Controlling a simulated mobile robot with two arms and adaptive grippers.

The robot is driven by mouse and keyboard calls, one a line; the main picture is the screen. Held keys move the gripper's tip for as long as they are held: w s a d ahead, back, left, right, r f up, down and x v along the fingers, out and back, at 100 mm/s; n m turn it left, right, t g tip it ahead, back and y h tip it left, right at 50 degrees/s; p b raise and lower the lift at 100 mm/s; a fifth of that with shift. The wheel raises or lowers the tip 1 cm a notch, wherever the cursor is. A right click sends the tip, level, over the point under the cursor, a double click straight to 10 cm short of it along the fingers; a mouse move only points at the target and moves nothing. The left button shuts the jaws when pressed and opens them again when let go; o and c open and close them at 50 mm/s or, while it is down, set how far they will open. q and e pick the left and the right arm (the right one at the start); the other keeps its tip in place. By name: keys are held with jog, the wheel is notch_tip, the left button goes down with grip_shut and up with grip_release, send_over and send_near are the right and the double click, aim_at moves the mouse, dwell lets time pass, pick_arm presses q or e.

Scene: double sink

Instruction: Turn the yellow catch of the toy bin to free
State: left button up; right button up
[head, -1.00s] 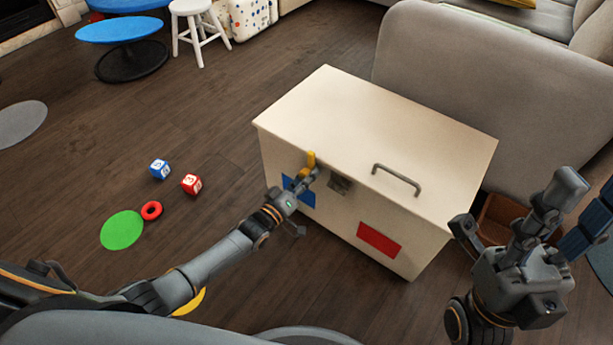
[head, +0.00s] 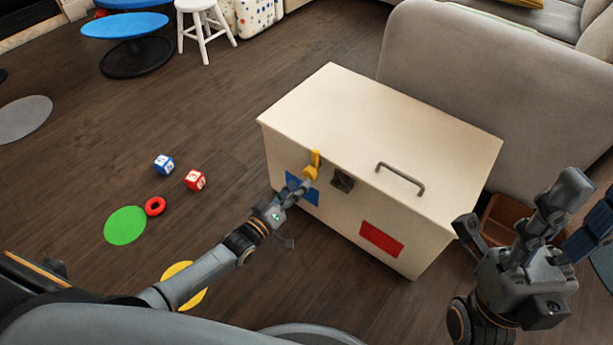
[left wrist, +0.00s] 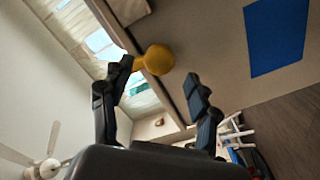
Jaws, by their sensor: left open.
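The white toy bin (head: 380,130) stands on the dark floor. Its yellow catch (head: 312,165) is at the top of the front face, beside a grey metal plate, with its tip pointing up past the lid edge. My left gripper (head: 298,188) is open and empty just in front of and below the catch. In the left wrist view the catch's round yellow knob (left wrist: 158,60) shows beyond and between the two spread fingertips (left wrist: 162,78), closer to the left one; contact cannot be told. My right gripper (head: 525,225) is at the right, fingers spread, empty.
The bin has a lid handle (head: 400,178), a blue patch (head: 304,192) and a red patch (head: 382,239). A grey sofa (head: 480,90) stands behind it. Two letter blocks (head: 195,180), a red ring (head: 155,206) and a green disc (head: 125,225) lie on the floor at left.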

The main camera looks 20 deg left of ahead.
pick_arm(q)
jog(key=v, duration=0.6)
jog(key=shift+r, duration=0.1)
dwell(0.3)
